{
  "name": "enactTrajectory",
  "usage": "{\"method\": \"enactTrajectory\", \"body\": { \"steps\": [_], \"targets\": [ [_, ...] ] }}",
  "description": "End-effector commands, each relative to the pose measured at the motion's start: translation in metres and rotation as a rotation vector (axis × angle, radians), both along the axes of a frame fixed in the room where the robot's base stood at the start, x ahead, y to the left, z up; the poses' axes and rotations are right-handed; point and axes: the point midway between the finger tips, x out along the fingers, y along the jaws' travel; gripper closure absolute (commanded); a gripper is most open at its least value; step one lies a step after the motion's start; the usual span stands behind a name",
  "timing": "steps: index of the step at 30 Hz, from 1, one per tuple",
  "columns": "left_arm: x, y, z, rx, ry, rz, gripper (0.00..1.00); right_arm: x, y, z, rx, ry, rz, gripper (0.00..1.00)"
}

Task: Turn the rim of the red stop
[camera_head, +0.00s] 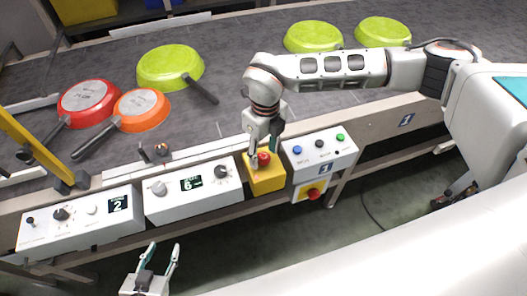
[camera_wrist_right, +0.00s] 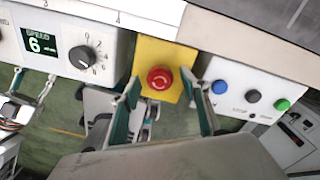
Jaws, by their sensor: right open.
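The red stop (camera_head: 264,158) is a round red button on a yellow box (camera_head: 267,180) at the front edge of the conveyor. It also shows in the right wrist view (camera_wrist_right: 160,78), on the yellow box's face (camera_wrist_right: 160,55). My right gripper (camera_wrist_right: 162,84) is open, with one finger on either side of the red stop. A gap shows between the button and each finger in the wrist view; I cannot tell how far the fingertips are from the box. My left gripper (camera_head: 163,250) is open and empty, low in front of the conveyor.
Control boxes with knobs (camera_head: 192,188) and coloured buttons (camera_head: 318,150) flank the yellow box closely. A second red button (camera_head: 313,194) sits below the right-hand box. Green pans (camera_head: 170,66), a red pan (camera_head: 88,103) and an orange pan (camera_head: 142,109) lie on the belt (camera_head: 225,95).

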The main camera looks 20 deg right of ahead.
Motion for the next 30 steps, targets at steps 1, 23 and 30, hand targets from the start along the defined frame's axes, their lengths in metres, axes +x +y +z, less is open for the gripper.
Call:
{"method": "enactTrajectory", "body": {
  "steps": [1,23,30],
  "targets": [
    [-0.0001,0.0000,0.0002,0.000,0.000,0.000,0.60,-0.0003,0.0001,-0.0022,0.000,0.001,0.000,0.55],
    [0.0001,0.0000,0.0005,0.000,-0.001,0.000,0.60,-0.0003,0.0003,-0.0032,0.001,0.000,-0.015,0.93],
    [0.0001,-0.0001,-0.0014,0.000,-0.001,0.000,0.60,-0.0003,0.0005,-0.0031,0.002,0.000,-0.114,0.93]
  ]
}}
